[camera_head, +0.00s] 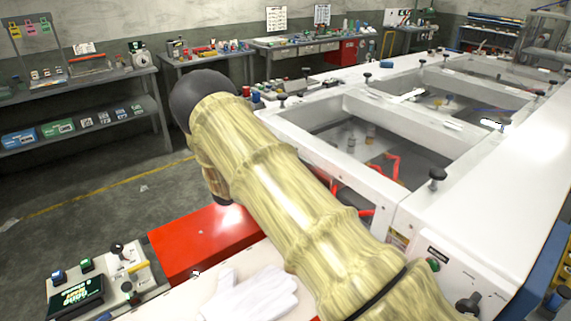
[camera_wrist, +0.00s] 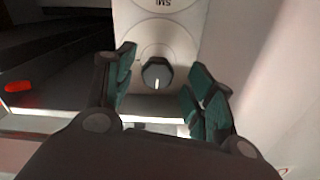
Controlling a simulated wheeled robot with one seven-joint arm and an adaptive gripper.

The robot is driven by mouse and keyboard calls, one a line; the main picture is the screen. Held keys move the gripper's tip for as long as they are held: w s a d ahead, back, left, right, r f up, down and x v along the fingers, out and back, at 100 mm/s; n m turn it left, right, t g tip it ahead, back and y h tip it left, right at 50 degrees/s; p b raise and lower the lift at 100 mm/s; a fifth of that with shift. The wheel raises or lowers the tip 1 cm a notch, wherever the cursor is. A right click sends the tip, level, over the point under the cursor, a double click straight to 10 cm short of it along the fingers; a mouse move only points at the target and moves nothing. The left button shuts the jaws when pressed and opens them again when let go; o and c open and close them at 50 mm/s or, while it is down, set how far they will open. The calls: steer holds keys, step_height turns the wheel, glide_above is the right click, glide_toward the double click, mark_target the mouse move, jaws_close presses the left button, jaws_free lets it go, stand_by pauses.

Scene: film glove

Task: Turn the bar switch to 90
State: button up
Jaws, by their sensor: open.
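In the wrist view, a dark, faceted switch knob (camera_wrist: 157,74) with a short white pointer line sits on a pale panel (camera_wrist: 185,20) with a round dial marking. The pointer line points toward the bottom of the picture. My gripper (camera_wrist: 161,66) is open, with its green-padded fingers on the left and right of the knob. Gaps show between the pads and the knob, and nothing is held. In the head view, my arm crosses the middle and the gripper is hidden. I cannot tell where this knob lies in that view.
In the head view, a white machine frame (camera_head: 405,215) with open bays fills the right; a black rotary knob (camera_head: 468,302) is on its front panel. White gloves (camera_head: 250,295) lie beside a red box (camera_head: 205,243). A control box (camera_head: 75,293) is lower left.

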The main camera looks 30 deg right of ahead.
steer(key=shift+d+p, duration=0.3)
steer(key=shift+d, duration=0.95)
steer(key=shift+r, duration=0.1)
steer(key=c, duration=1)
